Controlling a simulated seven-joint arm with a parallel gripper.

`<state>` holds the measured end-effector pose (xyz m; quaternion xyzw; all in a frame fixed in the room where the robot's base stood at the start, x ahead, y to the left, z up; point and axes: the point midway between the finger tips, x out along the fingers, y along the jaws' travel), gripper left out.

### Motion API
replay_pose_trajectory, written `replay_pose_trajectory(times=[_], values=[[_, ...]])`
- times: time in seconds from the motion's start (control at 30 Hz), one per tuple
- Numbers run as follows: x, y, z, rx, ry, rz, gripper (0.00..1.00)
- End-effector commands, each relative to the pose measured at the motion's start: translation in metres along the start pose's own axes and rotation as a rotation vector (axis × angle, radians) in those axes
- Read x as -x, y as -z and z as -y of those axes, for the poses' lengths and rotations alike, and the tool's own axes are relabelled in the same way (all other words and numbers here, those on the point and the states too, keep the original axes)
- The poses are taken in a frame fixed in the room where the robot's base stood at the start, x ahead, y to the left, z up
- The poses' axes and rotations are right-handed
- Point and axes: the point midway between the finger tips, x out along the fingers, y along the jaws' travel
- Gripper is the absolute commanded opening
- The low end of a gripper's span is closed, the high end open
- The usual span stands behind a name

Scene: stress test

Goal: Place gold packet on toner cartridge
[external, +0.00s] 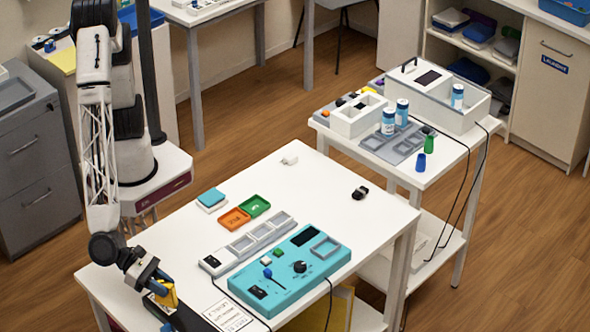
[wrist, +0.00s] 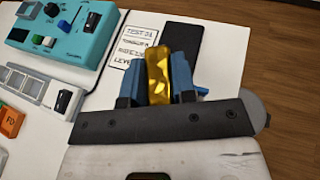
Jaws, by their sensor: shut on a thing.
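The gold packet (wrist: 158,75) is shiny and upright between the two blue fingers of my gripper (wrist: 157,82) in the wrist view. My gripper is shut on it. In the external view my gripper (external: 163,288) is at the near left corner of the white table, with the packet (external: 167,296) showing yellow-gold. A long, flat black object (wrist: 182,38) lies just beyond the packet in the wrist view, beside a printed sheet. It may be the toner cartridge, but I cannot tell for sure. My gripper hides its near end.
A teal control box (external: 290,270) and a grey row of trays (external: 248,243) lie right of my gripper. Orange (external: 234,219) and green (external: 254,206) trays sit behind. A small black object (external: 360,192) lies near the far right edge.

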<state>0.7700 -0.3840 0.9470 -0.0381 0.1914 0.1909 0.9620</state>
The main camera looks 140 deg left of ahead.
Motion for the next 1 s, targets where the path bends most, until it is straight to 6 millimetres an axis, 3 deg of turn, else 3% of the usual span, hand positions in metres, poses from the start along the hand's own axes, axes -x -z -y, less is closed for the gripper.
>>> replay_pose_trajectory(times=[0.27,0.73,0.77,0.8,0.9,1.0], values=[[-0.01,0.024,0.0,-0.002,0.0,0.0,0.02],[-0.012,0.029,0.0,-0.001,0.0,0.0,0.02],[-0.012,0.029,0.0,0.0,0.0,0.0,0.27],[-0.012,0.028,0.0,0.0,0.0,0.0,0.33],[-0.012,0.028,0.0,0.0,0.0,0.0,0.48],[-0.012,0.028,0.0,0.0,0.0,0.0,0.51]])
